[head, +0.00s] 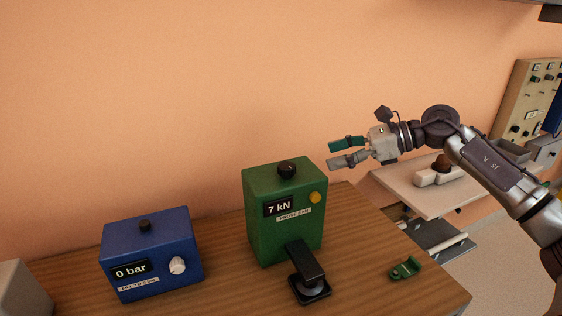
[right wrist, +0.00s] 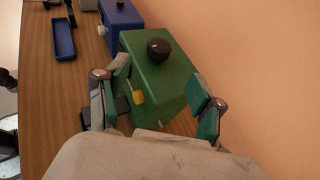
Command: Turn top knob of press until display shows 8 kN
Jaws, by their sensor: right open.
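The green press (head: 283,213) stands on the wooden table, and its display (head: 279,207) reads 7 kN. Its black top knob (head: 287,169) sits on the top face; the knob also shows in the right wrist view (right wrist: 158,49). My right gripper (head: 338,152) is open and empty, up and to the right of the press, apart from the knob. In the right wrist view its two fingers (right wrist: 160,95) are spread, with the green press showing between and beyond them. My left gripper is not in view.
A blue box (head: 152,254) reading 0 bar, with a black top knob and a white front dial, stands left of the press. A black plate (head: 310,288) projects at the press's foot. A small green part (head: 405,269) lies to the right. A white bench (head: 420,195) stands behind.

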